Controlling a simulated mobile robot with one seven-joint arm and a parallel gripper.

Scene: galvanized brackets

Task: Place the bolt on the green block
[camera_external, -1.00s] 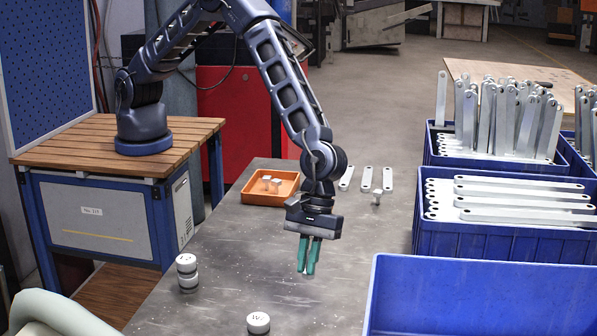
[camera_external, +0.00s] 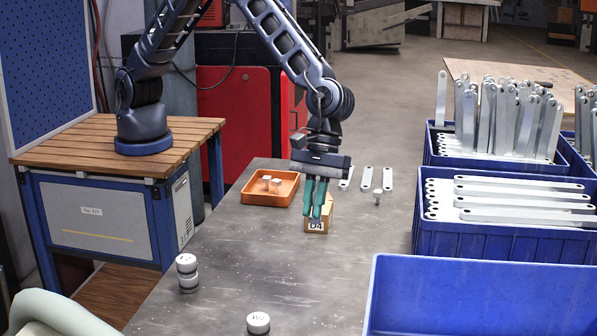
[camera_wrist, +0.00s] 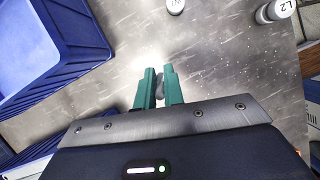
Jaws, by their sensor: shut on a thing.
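My gripper (camera_external: 316,213) has green fingers pointing down and is shut on a small grey piece that looks like a bolt. The bolt (camera_wrist: 159,87) shows between the fingertips in the wrist view, mostly hidden by them. A tan block (camera_external: 319,226) marked "D4" stands on the table right at the fingertips, which partly cover it in the external view. I cannot tell whether the bolt touches the block. I see no green block.
Several flat brackets (camera_external: 366,178) and a bolt (camera_external: 377,198) lie behind right. Blue bins (camera_external: 480,290) line the right. White-topped cylinders (camera_external: 258,323) stand in front; the table's middle is clear.

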